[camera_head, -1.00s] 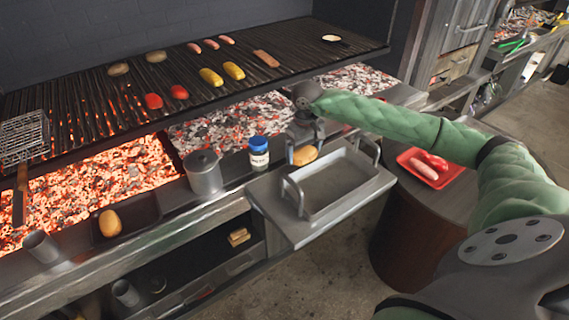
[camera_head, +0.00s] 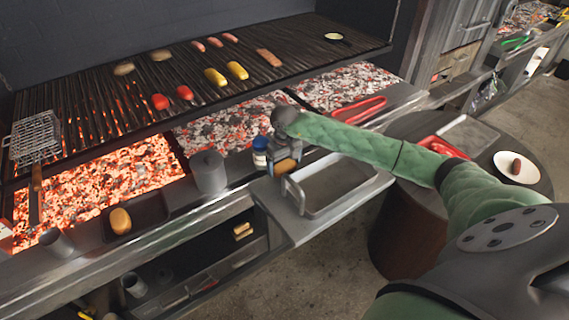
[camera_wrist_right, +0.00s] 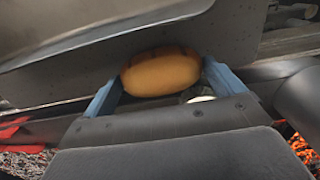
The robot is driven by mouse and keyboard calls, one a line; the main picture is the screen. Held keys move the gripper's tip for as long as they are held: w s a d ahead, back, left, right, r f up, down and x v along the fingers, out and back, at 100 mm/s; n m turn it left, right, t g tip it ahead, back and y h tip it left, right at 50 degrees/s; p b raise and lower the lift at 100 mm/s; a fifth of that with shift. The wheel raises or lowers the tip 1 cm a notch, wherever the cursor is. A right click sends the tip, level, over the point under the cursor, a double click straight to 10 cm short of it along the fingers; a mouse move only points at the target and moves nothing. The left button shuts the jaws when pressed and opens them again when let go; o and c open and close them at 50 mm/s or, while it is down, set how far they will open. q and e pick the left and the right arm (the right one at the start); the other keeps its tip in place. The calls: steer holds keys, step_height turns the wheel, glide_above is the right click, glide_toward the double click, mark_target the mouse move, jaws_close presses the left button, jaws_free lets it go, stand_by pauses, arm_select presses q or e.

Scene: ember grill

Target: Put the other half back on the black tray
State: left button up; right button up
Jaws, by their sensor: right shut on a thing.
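The black tray (camera_head: 150,207) is set in the counter at the left in the head view. One golden bun half (camera_head: 120,220) lies on it. My right gripper (camera_head: 285,160) is shut on the other bun half (camera_head: 286,166), beside the steel rack tray. In the right wrist view this bun half (camera_wrist_right: 160,72) sits between the two blue fingers of the right gripper (camera_wrist_right: 163,88). A dark browned edge shows along its top there. My left gripper is not in view.
A blue-lidded jar (camera_head: 260,152) stands close left of my right gripper, with a steel canister (camera_head: 209,172) further left. Glowing coals (camera_head: 135,170) lie behind the black tray.

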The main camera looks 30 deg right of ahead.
steer(key=shift+f, duration=0.6)
steer(key=shift+f, duration=0.15)
steer(key=o, duration=0.6)
